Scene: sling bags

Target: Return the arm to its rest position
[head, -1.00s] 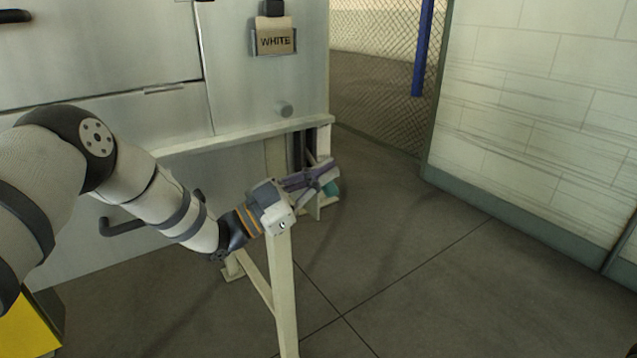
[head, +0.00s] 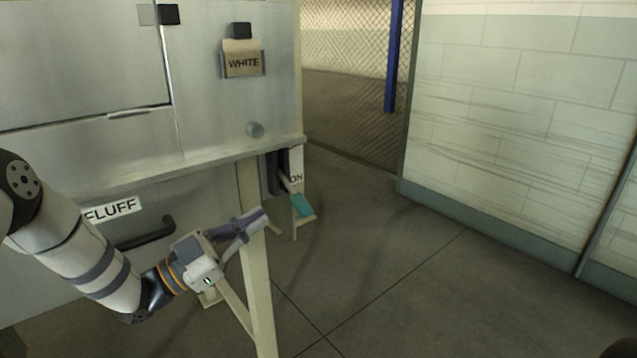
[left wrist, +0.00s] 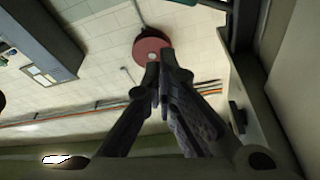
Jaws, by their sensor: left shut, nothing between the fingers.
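My left arm (head: 85,255) comes in from the left in the head view. Its gripper (head: 262,217) is in front of the metal cabinet's frame leg and points to the right. Its fingers are shut and hold nothing. In the left wrist view the two dark fingers (left wrist: 160,88) come together at their tips, with a tiled surface and a round red object (left wrist: 151,47) behind them. My right gripper is not in view.
A metal cabinet (head: 90,150) with "WHITE" (head: 242,62) and "FLUFF" (head: 112,209) labels stands close by at left. A teal-ended lever (head: 302,205) sits beyond the gripper. A pale block wall (head: 520,130) stands at right. The floor (head: 400,290) between is clear.

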